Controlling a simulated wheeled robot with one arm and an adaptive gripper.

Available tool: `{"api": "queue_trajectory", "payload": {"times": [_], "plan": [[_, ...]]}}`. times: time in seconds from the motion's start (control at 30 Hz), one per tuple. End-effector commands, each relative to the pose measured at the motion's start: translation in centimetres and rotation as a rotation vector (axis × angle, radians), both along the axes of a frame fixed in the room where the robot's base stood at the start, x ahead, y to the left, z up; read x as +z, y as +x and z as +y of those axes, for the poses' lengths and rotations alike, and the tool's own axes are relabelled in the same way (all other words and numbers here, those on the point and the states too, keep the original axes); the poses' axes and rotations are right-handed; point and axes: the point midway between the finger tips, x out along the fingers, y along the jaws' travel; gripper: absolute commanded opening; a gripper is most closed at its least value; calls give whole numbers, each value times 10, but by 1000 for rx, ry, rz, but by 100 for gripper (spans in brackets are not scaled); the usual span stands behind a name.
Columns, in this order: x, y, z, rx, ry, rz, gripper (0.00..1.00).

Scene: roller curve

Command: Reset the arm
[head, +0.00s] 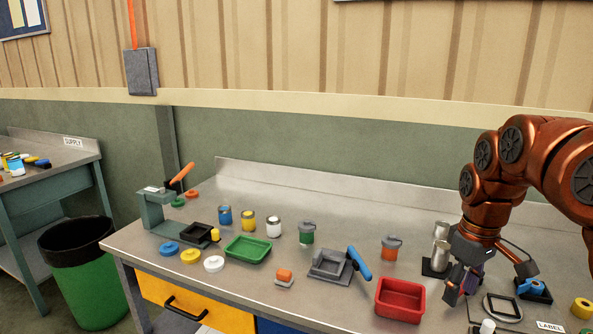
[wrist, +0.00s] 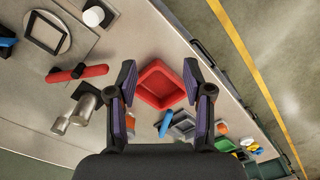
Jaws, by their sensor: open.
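My arm, orange-brown with dark joints, reaches in from the right in the head view. My gripper (head: 462,287) hangs over the right part of the metal bench (head: 340,207), just right of the red tray (head: 400,299). In the wrist view my gripper (wrist: 160,72) is open, its two fingers spread wide with nothing held between them. The red tray (wrist: 160,87) shows empty beyond and between the fingers there. Part of the bench behind my arm is hidden in the head view.
Silver cylinders (head: 440,240) stand close behind my gripper. A square-framed fixture (head: 502,307) lies to its right. A grey fixture with a blue handle (head: 360,263), a green tray (head: 248,248) and several paint cans are further left. A green bin (head: 77,270) stands on the floor.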

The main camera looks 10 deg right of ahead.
Motion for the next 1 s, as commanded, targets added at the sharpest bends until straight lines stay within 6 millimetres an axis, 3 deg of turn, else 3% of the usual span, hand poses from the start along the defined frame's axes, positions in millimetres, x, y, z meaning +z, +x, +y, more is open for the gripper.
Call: {"api": "queue_trajectory", "payload": {"times": [0.03,0.2,0.5,0.8,1.0], "plan": [[1,-9,21,11,-2,6,51],[-6,-42,79,-1,-2,27,51],[-37,-122,149,-102,-16,88,51],[-74,-202,179,-274,-33,142,51],[-86,-223,183,-334,-37,156,51]]}}
